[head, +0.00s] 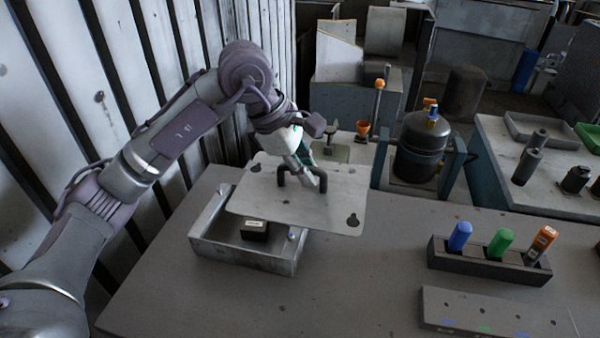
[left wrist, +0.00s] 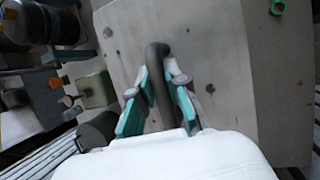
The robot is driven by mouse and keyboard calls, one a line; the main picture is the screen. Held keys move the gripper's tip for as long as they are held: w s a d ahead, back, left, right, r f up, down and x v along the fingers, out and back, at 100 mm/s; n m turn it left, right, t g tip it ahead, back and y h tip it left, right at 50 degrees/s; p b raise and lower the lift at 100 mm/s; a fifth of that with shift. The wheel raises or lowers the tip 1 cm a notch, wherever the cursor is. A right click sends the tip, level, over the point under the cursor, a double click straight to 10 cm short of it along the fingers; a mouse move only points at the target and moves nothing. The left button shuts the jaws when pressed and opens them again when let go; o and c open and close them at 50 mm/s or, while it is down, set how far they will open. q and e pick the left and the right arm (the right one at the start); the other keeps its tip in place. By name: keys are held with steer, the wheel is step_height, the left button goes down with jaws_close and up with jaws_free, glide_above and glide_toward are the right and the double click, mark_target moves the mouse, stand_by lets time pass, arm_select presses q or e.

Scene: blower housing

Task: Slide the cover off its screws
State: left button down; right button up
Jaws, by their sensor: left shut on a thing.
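The cover (head: 330,208) is a flat grey metal plate with keyhole slots and a dark handle (head: 302,170) on top. In the head view it sits raised and shifted to the right and back of the open metal housing (head: 240,253). A screw post (head: 293,233) shows inside the housing. My left gripper (head: 308,178) is shut on the handle. The left wrist view shows its teal fingers (left wrist: 158,100) on both sides of the handle (left wrist: 157,70), with the plate (left wrist: 225,70) beneath. Whether the cover still touches the housing is unclear. My right gripper is not in view.
A dark block (head: 254,231) with a label lies inside the housing. A dark rack (head: 488,262) with blue, green and orange-handled tools stands at the right, with a grey block (head: 495,312) in front. The table (head: 350,290) between is clear. A black tank (head: 420,148) stands behind.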

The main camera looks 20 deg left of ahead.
arm_select(q)
steer(key=shift+r+p, duration=1.85)
steer(key=shift+r, duration=1.6)
